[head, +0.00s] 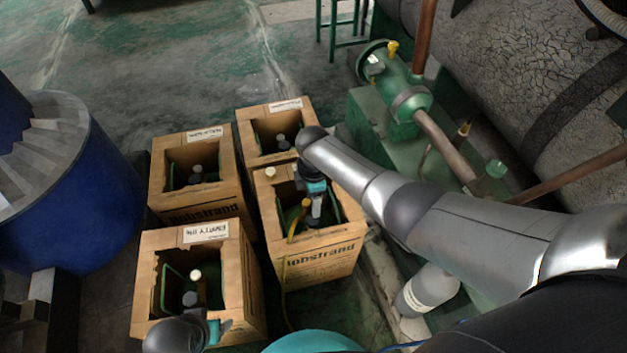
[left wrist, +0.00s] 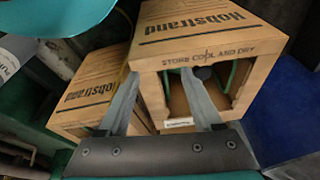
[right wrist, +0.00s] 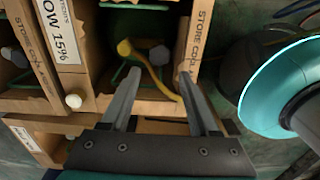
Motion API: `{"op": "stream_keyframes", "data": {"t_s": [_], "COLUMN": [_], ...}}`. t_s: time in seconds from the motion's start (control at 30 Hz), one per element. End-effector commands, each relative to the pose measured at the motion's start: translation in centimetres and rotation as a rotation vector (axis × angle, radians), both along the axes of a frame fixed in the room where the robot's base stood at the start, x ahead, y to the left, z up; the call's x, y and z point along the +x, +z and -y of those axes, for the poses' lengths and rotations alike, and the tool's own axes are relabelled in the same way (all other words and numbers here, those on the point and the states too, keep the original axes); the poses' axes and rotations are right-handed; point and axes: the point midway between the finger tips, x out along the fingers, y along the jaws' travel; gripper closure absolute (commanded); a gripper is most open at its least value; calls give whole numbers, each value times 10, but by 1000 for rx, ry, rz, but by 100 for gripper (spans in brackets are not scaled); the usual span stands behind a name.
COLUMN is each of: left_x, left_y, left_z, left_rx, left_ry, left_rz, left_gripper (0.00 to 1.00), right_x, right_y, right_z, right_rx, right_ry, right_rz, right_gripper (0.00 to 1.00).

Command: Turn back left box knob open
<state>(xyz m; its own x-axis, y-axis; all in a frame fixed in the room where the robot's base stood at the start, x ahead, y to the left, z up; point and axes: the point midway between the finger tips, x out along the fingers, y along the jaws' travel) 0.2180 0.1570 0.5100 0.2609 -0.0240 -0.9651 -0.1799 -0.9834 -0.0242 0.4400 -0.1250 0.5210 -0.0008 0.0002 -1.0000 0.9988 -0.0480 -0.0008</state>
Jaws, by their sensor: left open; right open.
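The back left box (head: 163,188) is an open-topped brown carton in the head view. It has a white label on its far rim and a grey knob (head: 197,170) on the dark cylinder inside. How far the knob is turned cannot be told. My left gripper (left wrist: 158,80) is open and empty, its fingers pointing at printed cartons in the left wrist view. In the head view its wrist is at the front left box's near edge. My right gripper (right wrist: 158,76) is open over the front right box, close to a yellow hose (right wrist: 155,72). Neither gripper is at the back left box.
A blue drum (head: 75,215) stands left. Green machinery (head: 365,130) stands right.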

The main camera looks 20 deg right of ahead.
Motion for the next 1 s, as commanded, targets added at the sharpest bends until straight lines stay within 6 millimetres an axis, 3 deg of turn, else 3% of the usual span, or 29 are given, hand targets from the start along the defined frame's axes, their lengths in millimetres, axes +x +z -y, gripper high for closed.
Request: {"op": "stream_keyframes", "data": {"t_s": [0.6,1.0], "left_x": [-33,-42], "left_y": [-59,-75], "left_z": [-16,-24], "left_rx": [23,32], "left_ry": [-5,-7], "left_rz": [-55,-52], "left_gripper": [34,34], "right_x": [0,0], "right_y": [47,59], "right_z": [1,0], "right_rx": [0,-1], "right_ry": [0,0], "right_rz": [0,-1], "right_gripper": [38,38]}}
